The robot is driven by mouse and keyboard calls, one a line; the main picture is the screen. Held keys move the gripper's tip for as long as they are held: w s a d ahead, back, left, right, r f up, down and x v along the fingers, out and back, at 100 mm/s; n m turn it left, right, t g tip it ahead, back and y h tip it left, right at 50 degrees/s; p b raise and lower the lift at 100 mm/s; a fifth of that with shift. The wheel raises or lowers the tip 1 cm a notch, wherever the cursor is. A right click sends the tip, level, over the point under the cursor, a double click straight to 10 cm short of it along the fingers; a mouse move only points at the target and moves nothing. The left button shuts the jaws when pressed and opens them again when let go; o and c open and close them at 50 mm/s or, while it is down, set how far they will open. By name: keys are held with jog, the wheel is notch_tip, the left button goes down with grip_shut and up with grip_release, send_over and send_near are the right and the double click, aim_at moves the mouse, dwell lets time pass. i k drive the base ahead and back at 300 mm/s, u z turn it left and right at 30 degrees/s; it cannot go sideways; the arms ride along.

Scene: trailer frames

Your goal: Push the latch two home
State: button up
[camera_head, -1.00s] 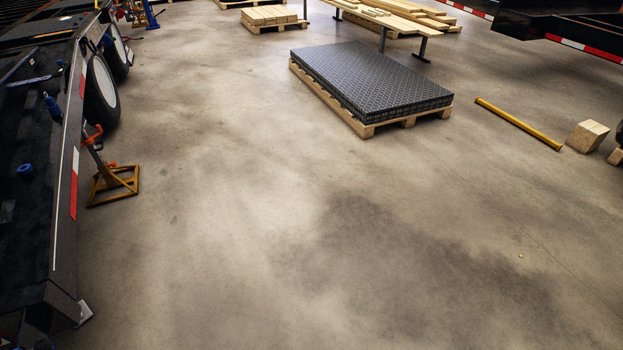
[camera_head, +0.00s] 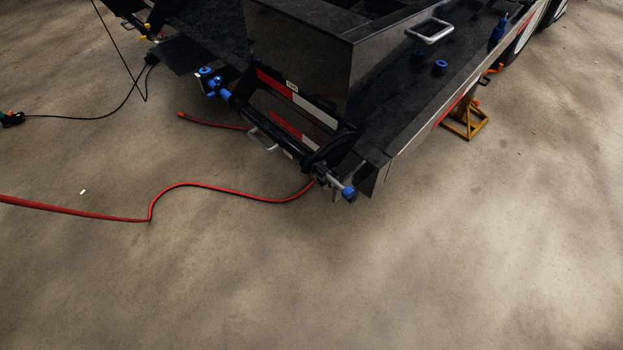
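The black trailer frame (camera_head: 402,92) fills the upper middle of the head view, its end corner pointing toward me. At that end a black hinged part with red and white strips (camera_head: 290,105) carries blue-ended hardware. One blue-tipped rod (camera_head: 348,193) sticks out at its lower right. Blue fittings (camera_head: 217,86) sit at its upper left. I cannot tell which of these is latch two, nor how far any latch is pushed in. Two blue knobs (camera_head: 440,67) stand on the deck near a grey handle. My gripper is not in view.
A red hose (camera_head: 215,187) lies across the floor at left and runs under the trailer end. A black cable (camera_head: 95,117) lies at the upper left. A yellow jack stand (camera_head: 465,122) stands beside the trailer at right. The concrete floor (camera_head: 400,280) in front is clear.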

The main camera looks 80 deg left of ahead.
aim_at(348, 192)
jog(key=u, duration=2.55)
jog(key=k, duration=0.55)
jog(key=u, duration=0.6)
jog(key=i, duration=1)
jog(key=z, duration=0.9)
